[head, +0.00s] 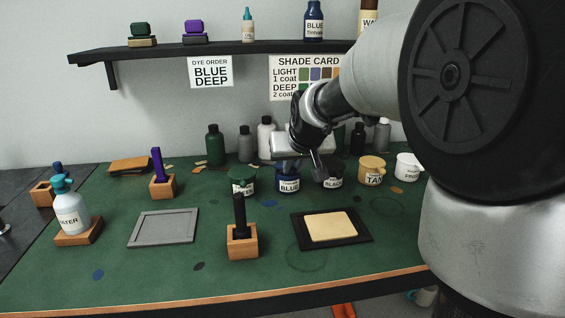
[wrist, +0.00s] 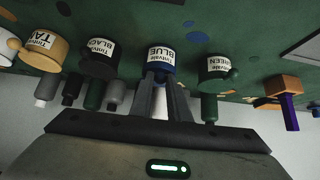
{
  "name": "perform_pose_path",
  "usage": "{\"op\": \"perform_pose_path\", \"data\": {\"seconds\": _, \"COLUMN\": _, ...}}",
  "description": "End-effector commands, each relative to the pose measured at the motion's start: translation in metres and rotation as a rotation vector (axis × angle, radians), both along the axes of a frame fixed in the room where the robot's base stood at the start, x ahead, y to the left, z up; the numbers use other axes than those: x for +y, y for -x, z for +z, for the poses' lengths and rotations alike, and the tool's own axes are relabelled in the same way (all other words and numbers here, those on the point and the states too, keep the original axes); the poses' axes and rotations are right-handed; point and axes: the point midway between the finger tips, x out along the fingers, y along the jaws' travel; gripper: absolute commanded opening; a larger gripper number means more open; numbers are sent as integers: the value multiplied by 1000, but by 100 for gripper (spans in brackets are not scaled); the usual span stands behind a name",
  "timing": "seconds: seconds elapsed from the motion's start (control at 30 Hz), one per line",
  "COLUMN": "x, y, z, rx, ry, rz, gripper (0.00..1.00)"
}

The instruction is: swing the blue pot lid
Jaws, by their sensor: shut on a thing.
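The blue pot (head: 288,184), labelled BLUE, stands in the row of pots at the back of the green bench. Its dark blue lid (head: 287,165) is on top, partly hidden by my gripper (head: 303,161). In the wrist view, the blue pot (wrist: 155,55) is at the centre, and my gripper's fingers (wrist: 162,80) reach to its near side. They are shut on the lid's small tab, which is mostly hidden between them. I cannot tell whether the lid is raised at all.
The green pot (head: 243,181) is left of the blue pot; the black pot (head: 332,176) is close on the right, then the tan pot (head: 371,171). Several bottles stand behind. A wooden block with a black handle (head: 241,228) and a dark mat (head: 298,229) are in front.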

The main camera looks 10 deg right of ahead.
Motion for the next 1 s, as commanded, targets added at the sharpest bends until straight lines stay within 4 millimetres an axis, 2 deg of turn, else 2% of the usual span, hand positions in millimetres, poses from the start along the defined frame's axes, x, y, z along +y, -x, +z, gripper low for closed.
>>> {"op": "perform_pose_path", "data": {"seconds": 0.33, "x": 0, "y": -2, "z": 4, "rx": -5, "ry": 0, "rz": 0, "gripper": 1}}
{"op": "perform_pose_path", "data": {"seconds": 0.7, "x": 0, "y": -14, "z": 30, "rx": -5, "ry": 1, "rz": 1, "gripper": 1}}
{"op": "perform_pose_path", "data": {"seconds": 1.0, "x": 0, "y": -15, "z": 29, "rx": -6, "ry": 0, "rz": 0, "gripper": 1}}
